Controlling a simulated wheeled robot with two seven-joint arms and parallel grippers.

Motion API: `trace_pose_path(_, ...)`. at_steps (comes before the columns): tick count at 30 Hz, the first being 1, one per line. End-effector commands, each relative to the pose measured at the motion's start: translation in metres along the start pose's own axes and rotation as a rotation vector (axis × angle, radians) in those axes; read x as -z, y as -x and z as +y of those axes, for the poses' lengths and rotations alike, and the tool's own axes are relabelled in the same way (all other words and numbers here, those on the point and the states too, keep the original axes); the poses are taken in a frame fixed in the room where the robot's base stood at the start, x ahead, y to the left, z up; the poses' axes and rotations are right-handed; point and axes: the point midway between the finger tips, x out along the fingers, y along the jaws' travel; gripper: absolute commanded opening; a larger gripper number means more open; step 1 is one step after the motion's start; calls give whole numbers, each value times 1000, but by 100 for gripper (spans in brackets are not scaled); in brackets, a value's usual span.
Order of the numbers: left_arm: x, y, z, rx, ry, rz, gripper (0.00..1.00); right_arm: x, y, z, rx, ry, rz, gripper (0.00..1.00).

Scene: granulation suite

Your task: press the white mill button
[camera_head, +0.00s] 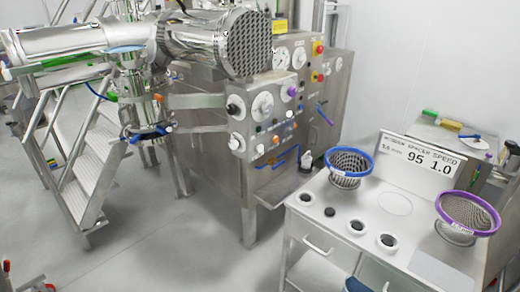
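The mill's steel control panel (266,120) stands in the middle of the view, facing me. It carries a black knob (232,109), a round white dial (262,105), a purple knob (292,91) and several small buttons. A small white round button (234,142) sits low on the left of the panel, and another pale one (260,149) is to its right, beside an orange button (276,140). Their labels are too small to read, so I cannot tell which is the mill's white button. Neither of my grippers shows in this view.
Metal stairs (88,160) stand at the left. The floor (185,245) before the machine is clear.

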Motion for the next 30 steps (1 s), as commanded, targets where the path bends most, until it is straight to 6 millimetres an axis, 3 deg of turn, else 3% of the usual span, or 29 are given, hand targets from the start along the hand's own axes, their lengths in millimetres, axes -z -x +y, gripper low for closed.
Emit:
trace_pose_path(6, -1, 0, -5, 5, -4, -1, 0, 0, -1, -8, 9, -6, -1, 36)
trace_pose_path(14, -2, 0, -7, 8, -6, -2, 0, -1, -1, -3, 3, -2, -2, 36)
trace_pose_path(22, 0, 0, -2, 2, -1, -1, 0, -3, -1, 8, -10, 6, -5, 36)
trace_pose_path(30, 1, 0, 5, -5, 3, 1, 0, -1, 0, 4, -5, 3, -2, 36)
